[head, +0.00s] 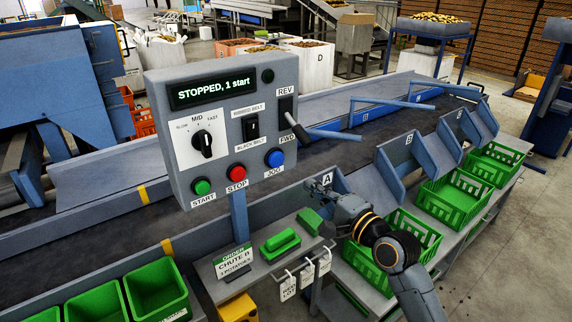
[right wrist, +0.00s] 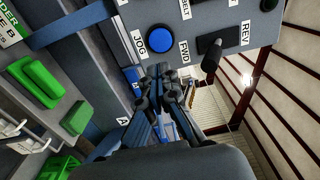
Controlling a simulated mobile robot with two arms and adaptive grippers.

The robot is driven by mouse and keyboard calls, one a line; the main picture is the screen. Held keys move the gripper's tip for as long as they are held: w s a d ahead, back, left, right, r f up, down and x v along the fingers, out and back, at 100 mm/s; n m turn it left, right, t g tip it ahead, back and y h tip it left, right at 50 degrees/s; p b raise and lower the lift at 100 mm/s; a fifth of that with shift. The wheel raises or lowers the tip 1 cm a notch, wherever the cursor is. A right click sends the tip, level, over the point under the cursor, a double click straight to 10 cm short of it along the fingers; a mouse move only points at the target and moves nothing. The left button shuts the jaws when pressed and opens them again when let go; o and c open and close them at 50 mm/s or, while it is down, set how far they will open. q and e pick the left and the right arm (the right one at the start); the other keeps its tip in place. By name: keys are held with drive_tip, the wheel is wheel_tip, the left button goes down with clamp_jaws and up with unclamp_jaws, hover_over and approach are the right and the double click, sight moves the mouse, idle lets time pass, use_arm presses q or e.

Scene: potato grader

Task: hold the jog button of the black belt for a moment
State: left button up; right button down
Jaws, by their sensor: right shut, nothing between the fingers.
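The grey control box (head: 222,130) stands on a blue post, its display reading "STOPPED, 1 start". The blue JOG button (head: 274,158) is at its lower right, beside the red STOP and green START buttons. It also shows in the right wrist view (right wrist: 161,39). The RIBBED BELT/BLACK BELT switch (head: 250,127) is mid-panel; I cannot tell its setting. The black belt (head: 345,153) runs behind the box. My right gripper (head: 312,186) is shut and empty, below and right of the JOG button. In the wrist view its fingertips (right wrist: 164,70) appear apart from the button.
The REV/FWD lever (head: 296,128) sticks out above and right of JOG. Green crates (head: 458,203) stand at the chutes on the right.

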sight(278, 161)
drive_tip(key=p+x, duration=0.1)
drive_tip(key=x, duration=0.9)
drive_tip(key=shift+p, duration=0.4)
use_arm(q)
drive_tip(key=shift+d+r, duration=0.1)
drive_tip(key=shift+r, duration=1)
use_arm(e)
drive_tip(key=shift+w+a, duration=0.35)
drive_tip(key=shift+w, duration=0.05)
